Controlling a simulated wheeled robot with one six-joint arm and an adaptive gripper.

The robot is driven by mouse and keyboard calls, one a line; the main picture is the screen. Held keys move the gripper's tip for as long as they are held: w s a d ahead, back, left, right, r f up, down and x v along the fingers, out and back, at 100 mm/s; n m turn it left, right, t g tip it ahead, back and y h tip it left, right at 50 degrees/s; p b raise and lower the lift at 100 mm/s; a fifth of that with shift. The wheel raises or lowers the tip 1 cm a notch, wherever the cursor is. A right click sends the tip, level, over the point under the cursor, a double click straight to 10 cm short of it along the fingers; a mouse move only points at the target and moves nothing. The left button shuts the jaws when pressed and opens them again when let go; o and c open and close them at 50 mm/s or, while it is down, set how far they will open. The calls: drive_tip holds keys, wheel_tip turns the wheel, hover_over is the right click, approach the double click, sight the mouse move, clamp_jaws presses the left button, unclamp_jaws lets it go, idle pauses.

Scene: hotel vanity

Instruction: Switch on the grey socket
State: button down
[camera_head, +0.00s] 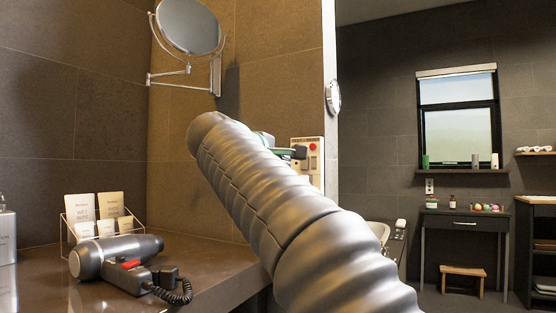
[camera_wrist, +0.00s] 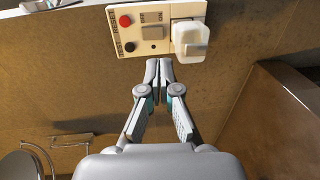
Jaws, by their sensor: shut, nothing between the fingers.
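A cream wall plate (camera_wrist: 138,47) is at the top of the wrist view, with a grey rocker switch (camera_wrist: 152,33) near its middle. A red button (camera_wrist: 126,21) and a black button (camera_wrist: 129,47) sit left of the switch. A white plug-like block (camera_wrist: 188,42) with a grey face covers the plate's right part. My gripper (camera_wrist: 158,66) is shut and empty, its fingertips just below the plate's lower edge in the picture; contact cannot be told. In the head view the plate (camera_head: 313,165) shows beyond my arm, which hides part of it and most of the gripper.
A hair dryer (camera_head: 118,256) with a coiled cord lies on the dark counter (camera_head: 215,260) at left. A wire holder (camera_head: 103,232) with cards stands behind it. A round mirror (camera_head: 188,26) on a wall bracket is above.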

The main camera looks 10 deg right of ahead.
sight(304, 168)
drive_tip(key=x, duration=0.9)
drive_tip(key=shift+w+d+f+p, duration=0.1)
drive_tip(key=shift+w+d+p, duration=0.1)
drive_tip(key=shift+w+p, duration=0.15)
